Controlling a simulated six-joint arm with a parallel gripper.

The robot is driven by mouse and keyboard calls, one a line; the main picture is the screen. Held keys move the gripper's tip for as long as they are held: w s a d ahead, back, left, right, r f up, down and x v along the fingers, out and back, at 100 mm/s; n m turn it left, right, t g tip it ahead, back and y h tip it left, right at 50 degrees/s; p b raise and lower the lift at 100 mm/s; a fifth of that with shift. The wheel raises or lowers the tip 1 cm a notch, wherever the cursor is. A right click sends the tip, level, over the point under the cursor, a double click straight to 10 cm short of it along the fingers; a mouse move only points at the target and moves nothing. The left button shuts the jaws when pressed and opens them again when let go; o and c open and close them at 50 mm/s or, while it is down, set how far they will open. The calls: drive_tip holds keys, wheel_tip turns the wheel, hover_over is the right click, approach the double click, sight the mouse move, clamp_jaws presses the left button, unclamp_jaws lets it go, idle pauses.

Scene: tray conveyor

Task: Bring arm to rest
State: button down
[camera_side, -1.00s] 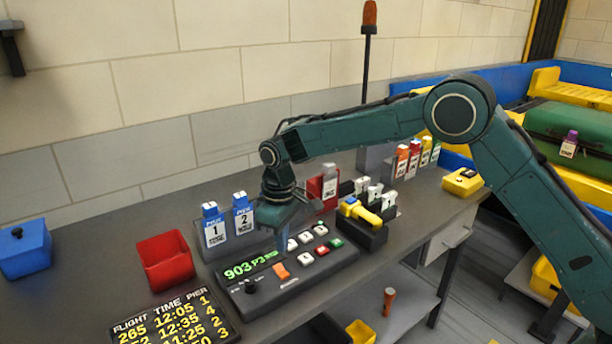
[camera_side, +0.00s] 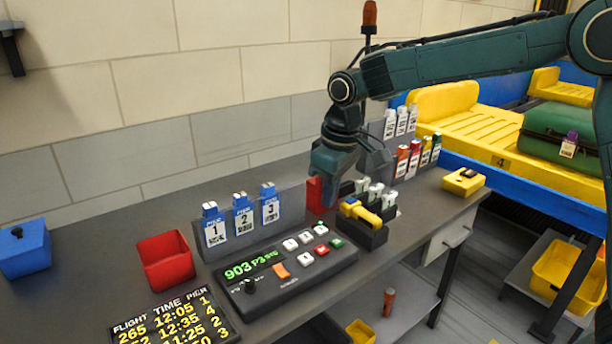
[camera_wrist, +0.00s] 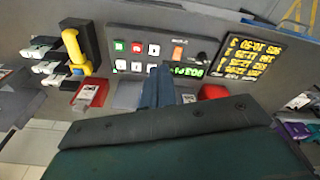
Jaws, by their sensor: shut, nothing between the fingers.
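My gripper (camera_side: 329,200) is shut and empty. The control panel (camera_side: 300,279) with coloured buttons and a green "903 P3" readout lies on the bench to the left of and in front of the gripper. The gripper appears raised above the bench, clear of the panel.
Blue tags numbered 1 to 3 (camera_side: 243,215) stand in a rack behind the panel. A yellow-handled tool (camera_side: 361,212) sits in a black holder near the gripper. A red bin (camera_side: 166,260), a flight board (camera_side: 175,322) and a blue box (camera_side: 24,248) are at left. A green suitcase (camera_side: 558,131) lies at right.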

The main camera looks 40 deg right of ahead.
drive_tip(key=s+d+r+m+t, duration=0.1)
drive_tip(key=s+d+r, duration=0.3)
drive_tip(key=s, duration=0.4)
drive_tip(key=s+d+r+m+t, duration=0.1)
drive_tip(key=s+d+r, duration=0.25)
drive_tip(key=s, duration=0.35)
drive_tip(key=s+d+f+m+t, duration=0.2)
drive_tip(key=s+d, duration=0.1)
drive_tip(key=s, duration=1.1)
drive_tip(key=shift+f, duration=0.2)
